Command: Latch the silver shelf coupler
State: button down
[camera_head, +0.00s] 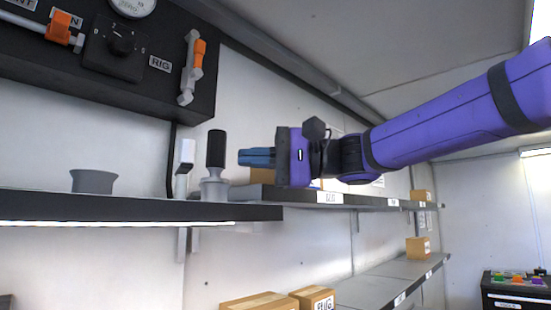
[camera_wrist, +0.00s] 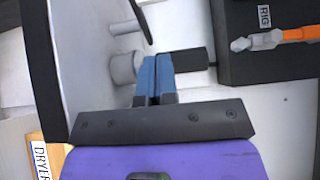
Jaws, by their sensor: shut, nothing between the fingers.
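The silver coupler (camera_head: 214,189) stands on the near shelf, with a black handle (camera_head: 216,148) pointing straight up from it. My gripper (camera_head: 241,157) is to the right of the handle, with its blue fingers pointing left towards it. The fingers are shut together and empty, and a gap shows between them and the handle. In the wrist view the coupler body (camera_wrist: 123,67) is left of the fingertips (camera_wrist: 157,62) and the black handle (camera_wrist: 192,57) is right of them. The fingers partly cover the stretch between. I cannot tell whether they touch it.
A grey flared fitting (camera_head: 93,182) stands further left on the shelf (camera_head: 130,208). A black panel (camera_head: 140,95) with a dial and an orange-handled valve (camera_head: 193,68) hangs above. A white bracket (camera_head: 184,158) is just left of the coupler. Boxes (camera_head: 260,302) sit on lower shelves.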

aim_at(193, 150)
jog(key=a, duration=0.3)
jog(key=shift+s+a, duration=0.15)
jog(key=shift+s, duration=0.1)
jog(key=shift+s+a, duration=0.3)
jog(key=shift+s, duration=0.25)
jog(key=shift+s+a, duration=0.3)
jog(key=shift+s, duration=0.2)
jog(key=shift+s+a, duration=0.4)
jog(key=shift+s, duration=0.05)
